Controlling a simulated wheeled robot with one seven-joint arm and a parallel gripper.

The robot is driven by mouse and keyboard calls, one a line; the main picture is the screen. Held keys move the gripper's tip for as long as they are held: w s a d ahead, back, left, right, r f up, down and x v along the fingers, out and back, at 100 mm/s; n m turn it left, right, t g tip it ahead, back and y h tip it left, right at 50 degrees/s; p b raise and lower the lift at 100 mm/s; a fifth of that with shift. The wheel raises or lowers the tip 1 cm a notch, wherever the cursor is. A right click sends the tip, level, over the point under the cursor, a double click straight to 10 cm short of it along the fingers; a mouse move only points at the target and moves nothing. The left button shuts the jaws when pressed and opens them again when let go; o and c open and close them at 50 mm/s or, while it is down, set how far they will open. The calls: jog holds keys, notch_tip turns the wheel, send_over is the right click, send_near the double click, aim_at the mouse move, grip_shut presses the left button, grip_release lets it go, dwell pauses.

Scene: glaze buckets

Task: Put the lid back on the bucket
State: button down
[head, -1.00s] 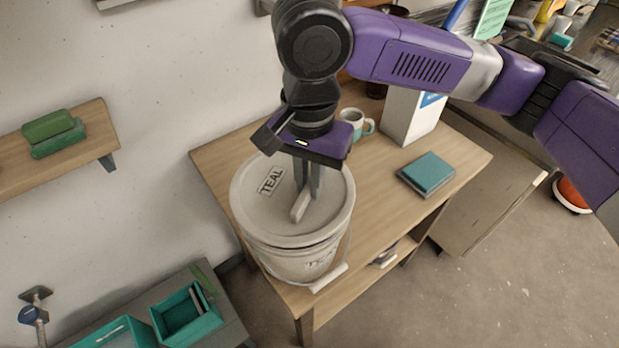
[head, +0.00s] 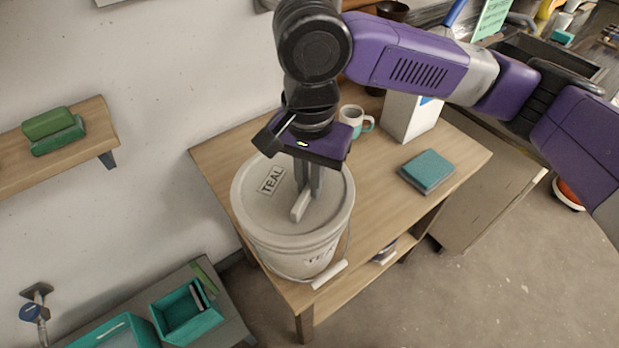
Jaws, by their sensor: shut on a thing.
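A pale grey bucket (head: 295,257) stands on the wooden table, with a lettered label on its side partly hidden by the rim. Its round lid (head: 255,210), labelled TEAL, lies across the bucket's mouth, about level, with no clear gap at the front edge. My gripper (head: 307,192) points down from above and is shut on the lid's bar handle (head: 300,207). The far side of the lid is hidden behind my gripper. The bucket's wire bail with a white grip (head: 330,275) hangs at the front right.
On the table (head: 392,212), a mug (head: 352,120), a white box (head: 408,120) and a teal book-like block (head: 428,170) stand behind and right of the bucket. A wall shelf (head: 85,145) is at left. Teal bins (head: 185,318) sit low at front left.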

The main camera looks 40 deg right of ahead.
jog(key=shift+f+p, duration=0.35)
jog(key=shift+f, duration=0.1)
dwell(1.2)
jog(key=c, duration=0.9)
grip_release()
jog(key=shift+r, duration=0.1)
jog(key=shift+r+p, duration=1.3)
jog(key=shift+p, duration=0.15)
jog(key=shift+r, duration=2.1)
jog(key=shift+c, duration=0.5)
